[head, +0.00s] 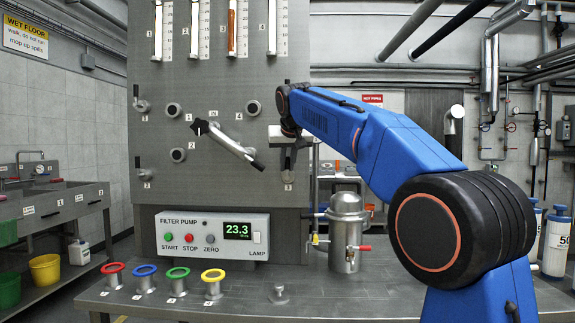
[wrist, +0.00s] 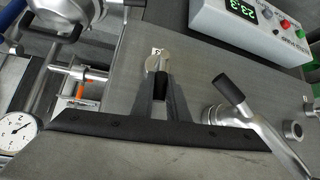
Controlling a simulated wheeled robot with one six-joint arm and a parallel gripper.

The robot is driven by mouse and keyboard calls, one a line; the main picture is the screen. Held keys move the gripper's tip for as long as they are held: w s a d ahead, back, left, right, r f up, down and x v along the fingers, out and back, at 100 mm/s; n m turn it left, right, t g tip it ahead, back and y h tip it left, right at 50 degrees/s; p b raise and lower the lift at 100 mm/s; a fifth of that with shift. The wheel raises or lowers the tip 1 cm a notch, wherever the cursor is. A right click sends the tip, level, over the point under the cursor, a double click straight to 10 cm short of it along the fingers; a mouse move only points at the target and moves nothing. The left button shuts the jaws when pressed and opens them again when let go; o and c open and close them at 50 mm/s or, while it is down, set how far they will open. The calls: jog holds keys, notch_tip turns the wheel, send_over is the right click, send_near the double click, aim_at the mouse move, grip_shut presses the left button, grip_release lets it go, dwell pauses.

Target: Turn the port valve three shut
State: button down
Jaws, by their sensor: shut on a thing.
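The port valve three (head: 289,178) sits low on the right side of the steel panel, above its small numbered tag. In the wrist view its silver body (wrist: 158,60) shows, with its short black handle (wrist: 161,92) between the fingers. The handle runs from the body toward the bottom of the wrist view, which is up on the panel. My gripper (wrist: 161,100) is shut on this handle. In the head view my gripper (head: 288,155) covers the handle and part of the valve.
A long selector lever (head: 235,148) slants down close left of my gripper; its black tip (wrist: 229,90) is near the fingers in the wrist view. A filter pump box (head: 212,236) stands below. A steel vessel (head: 346,230) and a gauge (wrist: 15,132) are close by.

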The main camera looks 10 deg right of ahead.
jog(key=shift+f, duration=0.2)
jog(key=c, duration=1.7)
grip_release()
jog(key=shift+r, duration=0.1)
jog(key=v, duration=1.7)
jog(key=shift+s+r, duration=0.1)
jog(key=shift+r, duration=0.05)
jog(key=s+d+f+g, duration=0.1)
jog(key=s+d+f, duration=0.2)
jog(key=s+f, duration=1)
jog(key=s+d+f+g, duration=0.1)
jog(key=s+d+f, duration=0.3)
jog(key=s+f, duration=1)
jog(key=s+d+f+g, duration=0.2)
jog(key=s+f, duration=1.1)
jog(key=f, duration=1.4)
jog(key=shift+s+d+f+n+y, duration=0.1)
jog(key=shift+d+n+y, duration=0.1)
jog(key=shift+d, duration=0.3)
jog(key=shift+s+d+f+n+y, duration=0.1)
jog(key=shift+s+d+y, duration=0.1)
jog(key=shift+d, duration=0.3)
